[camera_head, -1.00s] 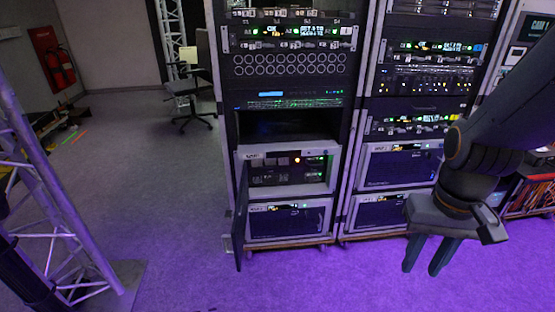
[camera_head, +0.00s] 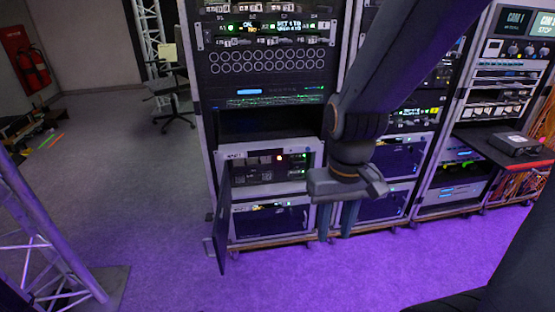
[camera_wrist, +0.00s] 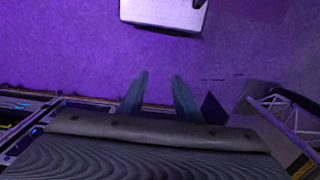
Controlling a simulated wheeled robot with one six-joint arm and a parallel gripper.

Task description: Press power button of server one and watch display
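The left rack (camera_head: 201,110) holds two server-like units near its base. The upper unit (camera_head: 250,176) has its dark front door (camera_head: 222,232) swung open to the left, showing an orange-white light (camera_head: 279,157) and a small green one. The lower unit (camera_head: 268,222) has a dark front with small lights. Labels are too small to read, so I cannot tell which is server one. My gripper (camera_head: 337,222) hangs fingers down in front of the racks, right of both units, apart from them. Its fingers are parted and empty, also in the wrist view (camera_wrist: 159,92).
A middle rack (camera_head: 408,150) is partly hidden by my arm. A right rack (camera_head: 465,160) has a shelf with a grey box (camera_head: 513,143). A truss (camera_head: 50,240) stands at lower left, an office chair (camera_head: 170,100) behind. The purple-lit floor (camera_head: 250,280) before the racks is clear.

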